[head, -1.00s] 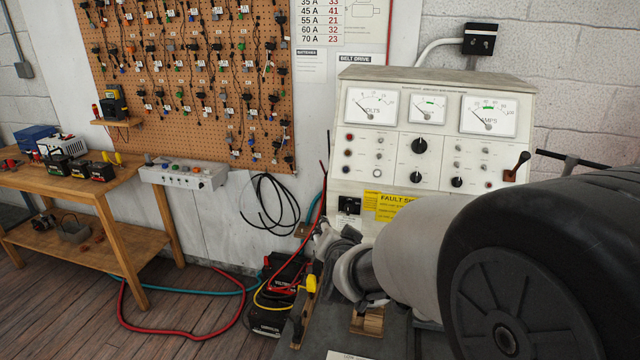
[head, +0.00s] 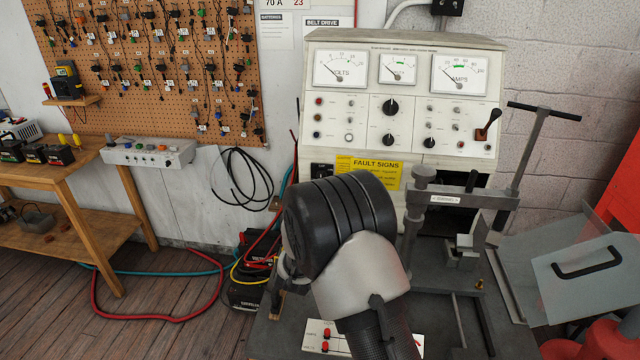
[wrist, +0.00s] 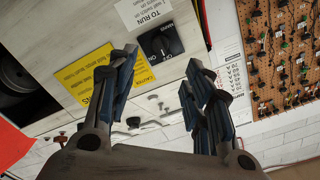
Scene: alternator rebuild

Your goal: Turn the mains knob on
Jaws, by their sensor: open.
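The mains switch is a black square plate with a dark knob (wrist: 163,44), below the lettering on the pale test bench panel in the wrist view. Its plate (head: 321,170) also shows in the head view, left of the yellow fault signs label, partly covered by my arm. My gripper (wrist: 160,58) is open and empty. In the wrist view its two fingers point at the panel, one on either side of the switch plate; I cannot tell how far off it is. My arm hides the gripper in the head view. The knob's setting is too small to read.
The test bench (head: 402,50) carries gauges, several knobs and a lever (head: 488,124). A clamp with a T-handle (head: 515,160) stands right of my arm. A clear guard (head: 585,280) is at the right. A battery (head: 248,285) and cables lie on the floor at left.

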